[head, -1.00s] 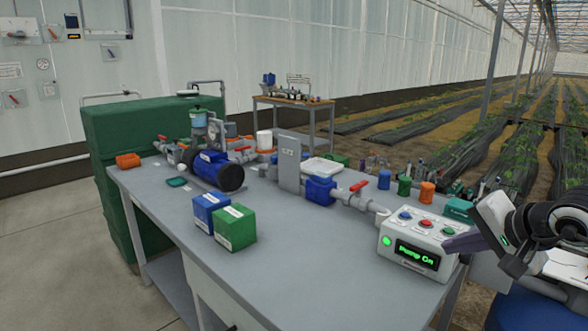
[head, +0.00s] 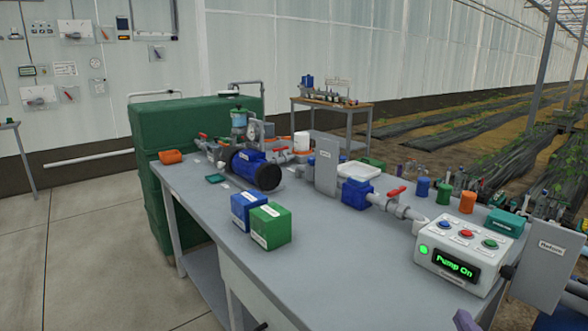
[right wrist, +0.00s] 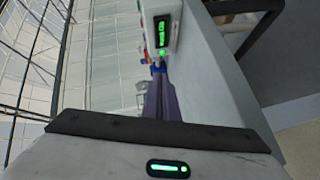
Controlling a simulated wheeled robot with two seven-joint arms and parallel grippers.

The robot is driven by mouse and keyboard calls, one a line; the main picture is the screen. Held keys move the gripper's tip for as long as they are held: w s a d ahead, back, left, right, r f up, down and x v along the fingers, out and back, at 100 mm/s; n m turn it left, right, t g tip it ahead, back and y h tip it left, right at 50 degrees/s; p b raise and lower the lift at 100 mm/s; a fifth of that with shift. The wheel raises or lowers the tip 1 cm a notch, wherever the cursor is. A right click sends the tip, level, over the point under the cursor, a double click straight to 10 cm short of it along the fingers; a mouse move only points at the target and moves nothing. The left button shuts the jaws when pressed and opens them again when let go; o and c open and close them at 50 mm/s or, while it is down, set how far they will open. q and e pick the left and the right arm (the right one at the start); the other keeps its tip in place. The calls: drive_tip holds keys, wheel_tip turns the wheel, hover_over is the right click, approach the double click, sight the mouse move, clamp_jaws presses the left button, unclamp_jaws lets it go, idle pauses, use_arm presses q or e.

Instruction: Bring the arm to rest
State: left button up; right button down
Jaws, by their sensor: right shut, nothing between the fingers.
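My right gripper (head: 466,320) shows only as a purple fingertip at the bottom edge of the head view, in front of the table's right part. In the right wrist view its purple fingers (right wrist: 158,100) lie together, shut and empty. The white control box (head: 467,250) stands on the table, its green display reading "Pump On". It also shows in the right wrist view (right wrist: 158,12), beyond the fingertips. Most of my right arm is out of the head view. My left gripper is not in view.
The grey table (head: 350,265) carries a blue pump (head: 255,168), pipework with red-handled valves, and blue (head: 246,210) and green (head: 271,226) boxes. A grey panel (head: 545,262) stands right of the control box. Floor (head: 90,240) is clear at the left.

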drive_tip(key=s+a+f+m+g+y, duration=0.1)
drive_tip(key=s+a+f+m+g, duration=0.2)
drive_tip(key=s+f, duration=0.45)
drive_tip(key=s+a+f+m+g+y, duration=0.1)
drive_tip(key=s+f+m+g, duration=0.4)
drive_tip(key=s, duration=0.3)
drive_tip(key=s+a+f+m+g+y, duration=0.1)
drive_tip(key=s+a+f+m+g, duration=0.1)
drive_tip(key=s+f+g, duration=0.35)
drive_tip(key=w+a+f+t+y+p, duration=0.2)
drive_tip(key=a+f+t, duration=0.4)
drive_tip(key=f, duration=0.4)
drive_tip(key=shift+w+a+y+p, duration=0.3)
drive_tip(key=shift+a+y, duration=0.1)
drive_tip(key=shift+a, duration=0.15)
drive_tip(key=shift+r, duration=0.1)
